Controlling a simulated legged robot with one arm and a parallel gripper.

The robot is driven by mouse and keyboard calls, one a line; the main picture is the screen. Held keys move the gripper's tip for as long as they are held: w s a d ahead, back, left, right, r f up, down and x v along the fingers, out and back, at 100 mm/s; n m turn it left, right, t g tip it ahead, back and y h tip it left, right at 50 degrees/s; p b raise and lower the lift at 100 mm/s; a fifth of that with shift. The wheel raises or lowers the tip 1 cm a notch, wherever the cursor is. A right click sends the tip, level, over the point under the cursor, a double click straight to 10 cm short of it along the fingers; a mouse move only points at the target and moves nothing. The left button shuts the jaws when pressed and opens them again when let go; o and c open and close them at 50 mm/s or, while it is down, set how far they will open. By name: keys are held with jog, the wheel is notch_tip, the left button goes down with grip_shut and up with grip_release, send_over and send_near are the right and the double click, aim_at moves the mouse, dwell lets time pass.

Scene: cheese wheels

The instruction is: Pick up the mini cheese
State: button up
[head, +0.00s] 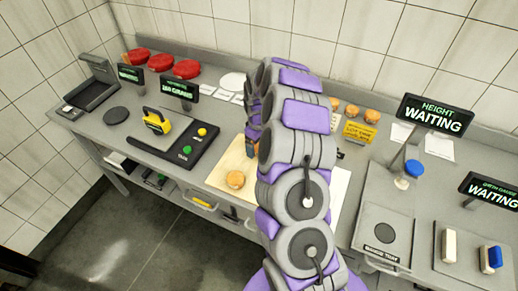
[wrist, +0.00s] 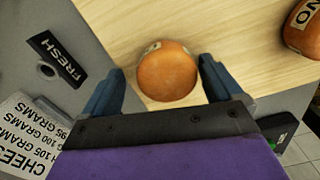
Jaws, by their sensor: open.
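In the wrist view, a round orange mini cheese (wrist: 167,72) lies on the pale wooden board (wrist: 150,20). My gripper (wrist: 162,68) is open, with one dark blue finger on each side of this cheese. A narrow gap shows on the left; the right finger is very near its side, and I cannot tell if they touch. A second orange cheese (wrist: 303,27) with dark lettering sits at the upper right. In the head view, one cheese (head: 236,180) shows on the board's front left. My arm covers much of the board (head: 217,179) there.
Several small cheeses (head: 352,110) stand at the back behind a yellow sign (head: 359,132). Red wheels (head: 187,68) are at the back left. A black panel with buttons (head: 185,150) lies left of the board. A grey tray (head: 381,232) and display screens (head: 436,114) stand right.

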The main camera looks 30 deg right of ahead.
jog(key=shift+a+r, duration=0.15)
jog(key=shift+a, duration=0.25)
jog(key=shift+c, duration=0.6)
jog(key=shift+a, duration=0.25)
jog(key=shift+c, duration=1.4)
jog(key=shift+s+d, duration=0.1)
jog(key=shift+d, duration=0.25)
jog(key=c, duration=0.6)
jog(key=shift+c, duration=0.8)
